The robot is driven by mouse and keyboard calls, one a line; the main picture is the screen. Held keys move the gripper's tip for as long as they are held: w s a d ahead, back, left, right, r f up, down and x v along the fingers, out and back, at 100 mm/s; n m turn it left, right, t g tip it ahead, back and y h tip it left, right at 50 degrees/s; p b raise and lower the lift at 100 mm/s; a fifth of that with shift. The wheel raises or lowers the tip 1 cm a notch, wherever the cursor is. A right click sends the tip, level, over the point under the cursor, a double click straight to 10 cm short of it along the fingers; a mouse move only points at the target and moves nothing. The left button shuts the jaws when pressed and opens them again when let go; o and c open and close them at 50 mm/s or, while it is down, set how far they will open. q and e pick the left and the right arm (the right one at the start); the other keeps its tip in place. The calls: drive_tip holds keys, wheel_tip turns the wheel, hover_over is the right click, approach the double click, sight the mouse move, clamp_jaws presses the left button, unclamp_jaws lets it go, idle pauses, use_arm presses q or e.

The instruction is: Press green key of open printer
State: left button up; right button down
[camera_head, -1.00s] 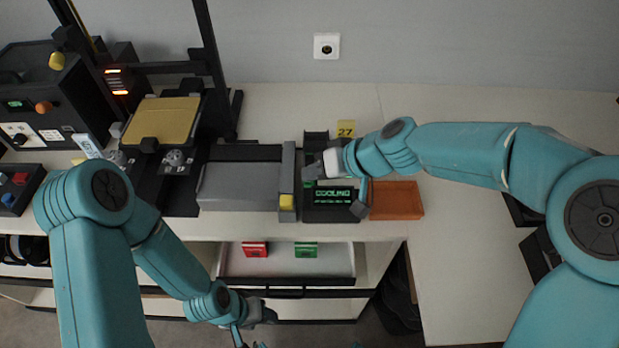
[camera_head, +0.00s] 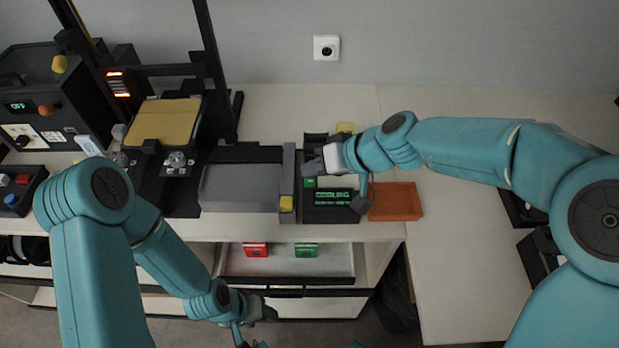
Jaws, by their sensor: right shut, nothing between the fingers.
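The open printer (camera_head: 163,122) stands at the left, with a dark frame and a yellow bed. Right of a grey tray, a black control unit (camera_head: 330,215) has a lit screen (camera_head: 333,197) reading "COOLING" in green. A small green key (camera_head: 309,183) shows at its left, above the screen. My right gripper (camera_head: 312,165) is shut and empty, over the upper part of the unit, just above the green key in the picture. Whether it touches the unit cannot be told. My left gripper (camera_head: 262,309) hangs low in front of the drawer; its fingers are unclear.
An orange tray (camera_head: 397,201) lies right of the unit, below my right forearm. The open drawer (camera_head: 287,262) holds a red box (camera_head: 255,249) and a green box (camera_head: 306,250). A dark enclosed machine (camera_head: 45,95) stands far left. The table at right is mostly clear.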

sight(314, 183)
drive_tip(key=shift+r+p, duration=1.75)
drive_tip(key=shift+r, duration=0.8)
drive_tip(key=shift+f, duration=0.1)
drive_tip(key=shift+s, duration=0.15)
